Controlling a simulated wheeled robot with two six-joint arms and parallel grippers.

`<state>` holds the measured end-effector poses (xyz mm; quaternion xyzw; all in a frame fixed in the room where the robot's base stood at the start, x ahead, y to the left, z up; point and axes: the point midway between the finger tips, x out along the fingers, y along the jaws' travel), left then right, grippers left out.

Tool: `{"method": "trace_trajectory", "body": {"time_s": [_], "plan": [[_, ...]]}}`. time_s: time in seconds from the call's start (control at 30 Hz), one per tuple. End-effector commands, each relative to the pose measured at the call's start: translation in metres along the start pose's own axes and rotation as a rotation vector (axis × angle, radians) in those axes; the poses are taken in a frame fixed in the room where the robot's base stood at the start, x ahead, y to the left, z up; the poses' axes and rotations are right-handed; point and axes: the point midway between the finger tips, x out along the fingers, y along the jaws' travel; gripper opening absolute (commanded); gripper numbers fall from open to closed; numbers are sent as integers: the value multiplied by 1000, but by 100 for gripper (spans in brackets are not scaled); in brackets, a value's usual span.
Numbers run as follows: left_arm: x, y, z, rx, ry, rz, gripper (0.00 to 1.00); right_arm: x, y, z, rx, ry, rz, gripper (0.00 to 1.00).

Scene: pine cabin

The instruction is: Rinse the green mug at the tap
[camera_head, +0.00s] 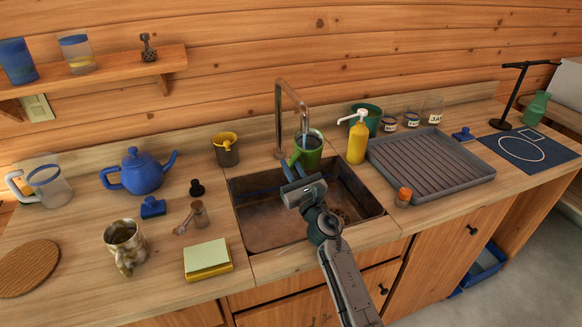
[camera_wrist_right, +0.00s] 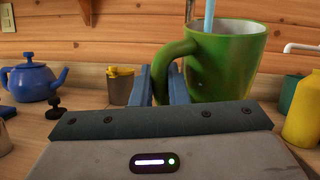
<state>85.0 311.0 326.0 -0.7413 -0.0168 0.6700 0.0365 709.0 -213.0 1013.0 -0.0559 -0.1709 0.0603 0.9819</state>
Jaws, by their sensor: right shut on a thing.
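The green mug (camera_head: 310,156) is upright under the tap (camera_head: 281,115), above the back of the sink (camera_head: 262,232). A thin blue stream of water runs from the spout into its mouth. The stream also shows in the right wrist view, entering the mug (camera_wrist_right: 228,62). My right gripper (camera_head: 288,171) is shut on the mug's handle. In the wrist view its two blue fingers (camera_wrist_right: 162,86) stand either side of the lower handle. The mug's base is hidden behind my gripper body there. My left gripper is in neither view.
A yellow soap bottle (camera_head: 357,142) stands close right of the mug, beside a grey drying rack (camera_head: 430,168). A blue teapot (camera_head: 141,171), a mottled mug (camera_head: 125,244) and a sponge block (camera_head: 207,259) are left of the sink. The front sink area is open.

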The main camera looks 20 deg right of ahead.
Motion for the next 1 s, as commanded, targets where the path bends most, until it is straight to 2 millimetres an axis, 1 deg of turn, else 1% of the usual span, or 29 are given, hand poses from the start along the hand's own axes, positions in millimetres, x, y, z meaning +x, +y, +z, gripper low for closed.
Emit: {"method": "trace_trajectory", "body": {"time_s": [0.57, 0.67, 0.9, 1.0], "plan": [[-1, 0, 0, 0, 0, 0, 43, -1, 0, 2, -1, -2, 0, 0], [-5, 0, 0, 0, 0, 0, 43, -11, 5, 6, 0, 0, 0, 0], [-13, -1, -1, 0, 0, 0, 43, -50, 20, 23, 0, -1, -1, 0], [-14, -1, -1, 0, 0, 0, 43, -59, 24, 26, 0, -2, -1, 0]]}}
